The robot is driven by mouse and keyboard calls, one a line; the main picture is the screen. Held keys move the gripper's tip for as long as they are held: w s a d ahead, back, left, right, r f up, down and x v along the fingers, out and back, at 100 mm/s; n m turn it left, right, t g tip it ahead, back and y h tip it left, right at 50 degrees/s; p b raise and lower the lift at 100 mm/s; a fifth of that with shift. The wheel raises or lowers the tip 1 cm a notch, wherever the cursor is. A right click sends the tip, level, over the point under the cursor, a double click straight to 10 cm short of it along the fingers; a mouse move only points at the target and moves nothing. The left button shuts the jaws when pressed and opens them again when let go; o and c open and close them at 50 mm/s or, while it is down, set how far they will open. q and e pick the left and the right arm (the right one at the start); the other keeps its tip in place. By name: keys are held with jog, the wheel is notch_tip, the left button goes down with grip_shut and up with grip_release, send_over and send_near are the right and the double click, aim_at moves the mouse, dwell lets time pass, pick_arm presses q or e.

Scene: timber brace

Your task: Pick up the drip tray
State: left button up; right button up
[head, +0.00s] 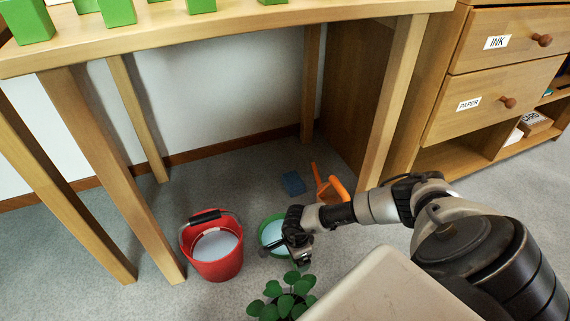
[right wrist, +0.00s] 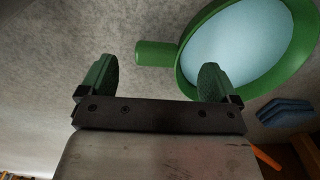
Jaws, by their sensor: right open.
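The drip tray (head: 264,226) is a round green dish with pale blue water-like contents, on the grey floor beside the red bucket. My right gripper and wrist hide part of it in the head view. In the right wrist view the tray (right wrist: 183,85) shows its rim and a short green handle (right wrist: 153,53). My right gripper (right wrist: 156,78) is open and empty. The handle lies just beyond the gap between its fingers, not clearly between them. In the head view the right gripper (head: 301,254) is low at the tray's right side. My left gripper is not in view.
A red bucket (head: 222,267) with grey contents stands left of the tray. A leafy plant (head: 283,297) is in front. A blue block (head: 293,183) and an orange tool (head: 328,187) lie behind. A wooden table (head: 270,18) stands above, its legs around this floor area.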

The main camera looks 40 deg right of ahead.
notch_tip(320, 180, down, 4)
jog(key=b, duration=0.2)
jog(key=shift+b, duration=0.35)
jog(key=shift+r, duration=0.1)
jog(key=c, duration=1.2)
jog(key=shift+c, duration=0.2)
jog(key=shift+r, duration=0.1)
